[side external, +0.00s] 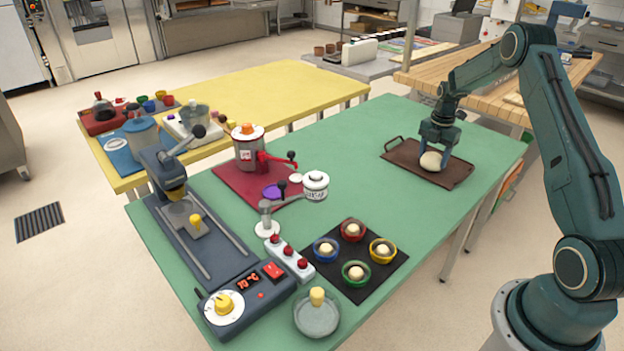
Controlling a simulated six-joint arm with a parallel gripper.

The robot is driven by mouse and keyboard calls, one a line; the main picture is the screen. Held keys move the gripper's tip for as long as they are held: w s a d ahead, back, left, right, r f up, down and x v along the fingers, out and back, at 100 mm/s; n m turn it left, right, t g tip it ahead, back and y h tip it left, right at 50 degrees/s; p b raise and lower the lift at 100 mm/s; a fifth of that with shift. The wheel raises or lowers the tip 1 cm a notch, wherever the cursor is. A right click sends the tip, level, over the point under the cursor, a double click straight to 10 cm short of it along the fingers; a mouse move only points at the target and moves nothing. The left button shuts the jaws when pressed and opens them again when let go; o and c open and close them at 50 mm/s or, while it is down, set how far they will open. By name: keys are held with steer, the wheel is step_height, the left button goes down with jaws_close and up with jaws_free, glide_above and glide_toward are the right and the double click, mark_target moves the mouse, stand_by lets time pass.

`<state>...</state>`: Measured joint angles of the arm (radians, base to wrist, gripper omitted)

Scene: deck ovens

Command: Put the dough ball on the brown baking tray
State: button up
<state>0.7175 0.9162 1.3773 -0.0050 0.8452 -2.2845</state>
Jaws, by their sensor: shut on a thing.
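The dough ball (431,161) is pale and round. It is at the brown baking tray (402,154), over its middle, and looks to be touching the tray surface or just above it. The tray lies flat at the far right of the green table, with a handle at its left end. My gripper (437,146) points down from above and is shut on the dough ball. The fingers partly cover the ball's upper side.
Four small coloured bowls, including a red one (352,230), stand on a black mat (377,287). A dark press machine (205,240) fills the table's left side. A red board (232,182) holds a canister (248,150). The green table (340,150) is clear left of the tray.

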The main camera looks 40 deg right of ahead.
mark_target(434, 155)
steer(key=shift+f, duration=0.25)
steer(key=o, duration=0.9)
steer(key=shift+o, duration=0.2)
steer(key=shift+r, duration=0.1)
step_height(434, 155, up, 12)
stand_by(0.7)
